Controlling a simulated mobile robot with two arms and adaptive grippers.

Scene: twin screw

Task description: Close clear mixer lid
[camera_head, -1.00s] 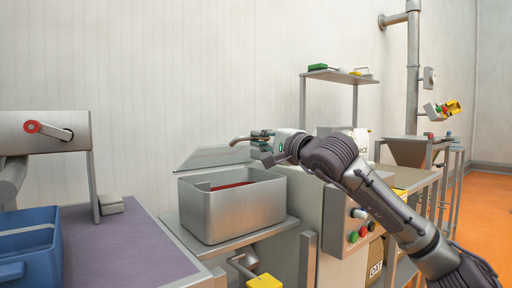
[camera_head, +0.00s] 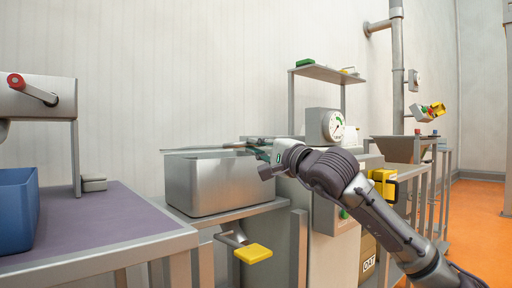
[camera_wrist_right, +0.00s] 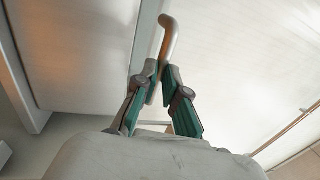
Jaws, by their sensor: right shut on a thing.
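The mixer (camera_head: 212,186) is an open-topped grey metal box at the centre-left of the head view. Its clear lid (camera_head: 200,151) shows as a thin, nearly level sheet just above the box rim. A slight gap seems to remain on the left. My right gripper (camera_head: 260,152) is at the lid's right end, shut on the lid's bent metal handle. In the right wrist view the handle (camera_wrist_right: 168,32) rises between the two green-padded fingers (camera_wrist_right: 160,80), beside a pale see-through panel (camera_wrist_right: 85,50). The box's inside is hidden. My left gripper is not in view.
A purple-topped table (camera_head: 100,222) with a blue crate (camera_head: 16,208) is at left. A yellow pedal-like part (camera_head: 253,253) juts out below the mixer. A dial gauge (camera_head: 334,126) and a shelf (camera_head: 326,73) stand behind my right arm.

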